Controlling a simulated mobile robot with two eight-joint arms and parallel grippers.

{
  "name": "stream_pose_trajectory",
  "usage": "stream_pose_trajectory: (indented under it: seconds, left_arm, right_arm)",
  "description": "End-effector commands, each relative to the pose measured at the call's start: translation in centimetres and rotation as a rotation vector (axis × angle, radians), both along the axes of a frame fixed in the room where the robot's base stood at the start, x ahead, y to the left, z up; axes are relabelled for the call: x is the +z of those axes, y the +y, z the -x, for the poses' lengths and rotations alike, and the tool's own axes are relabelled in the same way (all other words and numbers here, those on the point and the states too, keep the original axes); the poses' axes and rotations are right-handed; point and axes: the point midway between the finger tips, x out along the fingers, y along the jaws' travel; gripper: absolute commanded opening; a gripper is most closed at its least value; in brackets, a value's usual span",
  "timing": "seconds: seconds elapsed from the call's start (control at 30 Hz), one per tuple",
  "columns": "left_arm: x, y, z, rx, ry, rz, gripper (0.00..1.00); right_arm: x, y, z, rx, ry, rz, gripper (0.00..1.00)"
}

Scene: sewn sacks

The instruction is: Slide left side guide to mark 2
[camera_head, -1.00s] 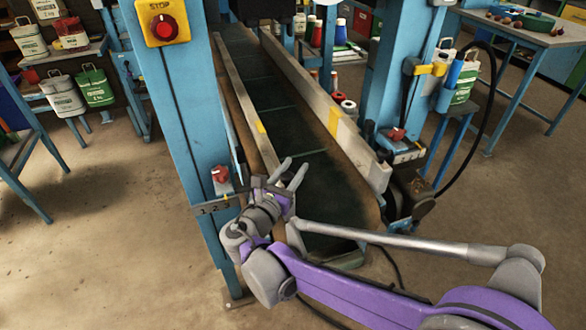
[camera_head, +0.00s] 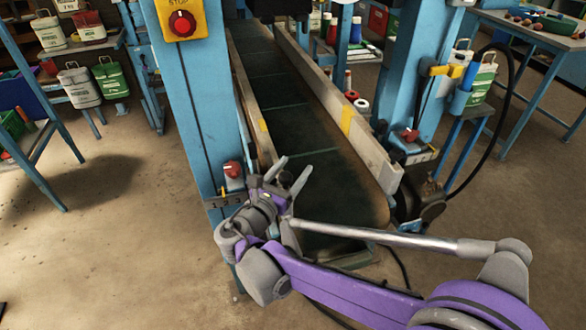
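The left side guide (camera_head: 247,92) is a long pale metal rail with a yellow patch, along the left edge of the dark green conveyor belt (camera_head: 285,110). A plate with marks 1, 2, 3 (camera_head: 226,202) sits on the blue post beside its near end. A red knob (camera_head: 232,169) sits just above the plate. The guide's exact position on the marks is too small to read. My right gripper (camera_head: 295,167) is open, fingers apart, over the guide's near end, right of the knob. It hides that end. I see nothing between its fingers. My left gripper is not in view.
The right side guide (camera_head: 345,118) borders the belt's other side. A blue post (camera_head: 190,95) with a yellow stop box (camera_head: 180,20) stands left. A motor and black cable are at the right. Shelves with sacks stand at the left back. Floor at left is clear.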

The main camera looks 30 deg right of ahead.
Motion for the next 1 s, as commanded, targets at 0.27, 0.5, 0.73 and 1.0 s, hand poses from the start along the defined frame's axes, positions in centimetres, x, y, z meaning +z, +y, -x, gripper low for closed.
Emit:
stream_pose_trajectory:
  seconds: [0.27,0.5,0.73,1.0]
  left_arm:
    - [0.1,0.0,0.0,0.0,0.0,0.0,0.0]
    - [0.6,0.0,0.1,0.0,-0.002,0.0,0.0]
    - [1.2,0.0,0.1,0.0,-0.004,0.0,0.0]
    - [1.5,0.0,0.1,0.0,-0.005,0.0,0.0]
  right_arm:
    - [0.0,0.2,0.1,0.001,0.0,0.0,0.7]
    - [0.1,3.4,1.9,0.005,0.0,-0.001,0.7]
    - [0.1,7.2,4.3,0.005,0.0,-0.001,0.7]
    - [0.0,9.2,5.6,0.001,0.0,0.0,0.7]
